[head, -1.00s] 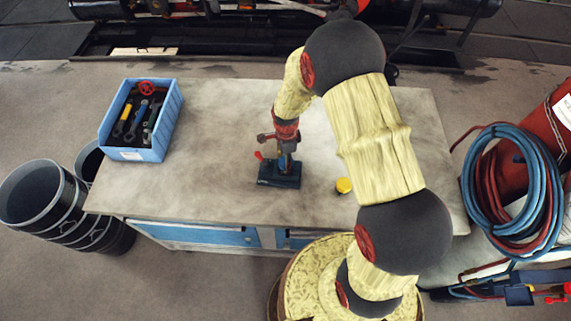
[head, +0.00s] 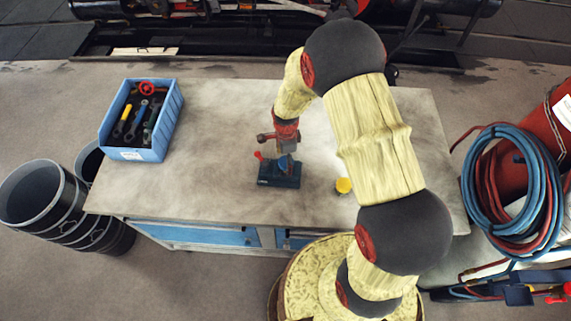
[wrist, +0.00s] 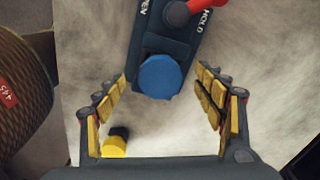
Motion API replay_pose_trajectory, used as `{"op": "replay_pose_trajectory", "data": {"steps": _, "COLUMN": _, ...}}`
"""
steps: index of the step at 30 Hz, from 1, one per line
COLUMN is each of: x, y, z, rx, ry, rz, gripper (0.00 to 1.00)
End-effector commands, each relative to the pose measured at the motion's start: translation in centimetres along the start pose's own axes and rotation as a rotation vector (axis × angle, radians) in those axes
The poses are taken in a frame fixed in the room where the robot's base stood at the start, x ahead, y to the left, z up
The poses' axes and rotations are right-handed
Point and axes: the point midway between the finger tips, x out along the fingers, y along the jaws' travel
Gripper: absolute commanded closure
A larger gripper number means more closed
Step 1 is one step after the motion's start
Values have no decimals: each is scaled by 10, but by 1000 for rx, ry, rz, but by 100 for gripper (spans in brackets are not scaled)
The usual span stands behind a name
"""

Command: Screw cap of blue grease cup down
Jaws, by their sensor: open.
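The blue grease cup cap (wrist: 160,77) shows in the wrist view as a blue faceted disc at one end of a dark block (wrist: 178,36). In the head view the block (head: 279,174) sits on the table, and the blue cap (head: 284,162) is partly hidden by my gripper. My gripper (wrist: 163,83) is open, with one finger on each side of the cap and a gap to both. Nothing is between the fingers except the view of the cap. A red lever (wrist: 184,12) stands on the block near the words OPEN and HOLD, partly cut off.
A yellow-topped small cup (head: 343,186) stands on the table right of the block. A blue crate of tools (head: 163,141) is at the table's left. Coiled hoses (head: 470,184) and a red cylinder are off the right side.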

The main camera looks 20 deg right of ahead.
Motion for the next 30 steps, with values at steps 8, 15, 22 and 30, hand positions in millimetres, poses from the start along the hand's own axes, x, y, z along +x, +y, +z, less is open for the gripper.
{"op": "replay_pose_trajectory", "data": {"steps": 8, "x": -18, "y": 0, "z": 0, "rx": 0, "ry": 0, "rz": -1, "gripper": 30}}
{"op": "replay_pose_trajectory", "data": {"steps": 15, "x": -34, "y": 0, "z": 0, "rx": 0, "ry": 0, "rz": -1, "gripper": 30}}
{"op": "replay_pose_trajectory", "data": {"steps": 22, "x": -47, "y": 0, "z": 0, "rx": 0, "ry": 0, "rz": -1, "gripper": 30}}
{"op": "replay_pose_trajectory", "data": {"steps": 30, "x": -48, "y": 0, "z": 0, "rx": 0, "ry": 0, "rz": 0, "gripper": 30}}
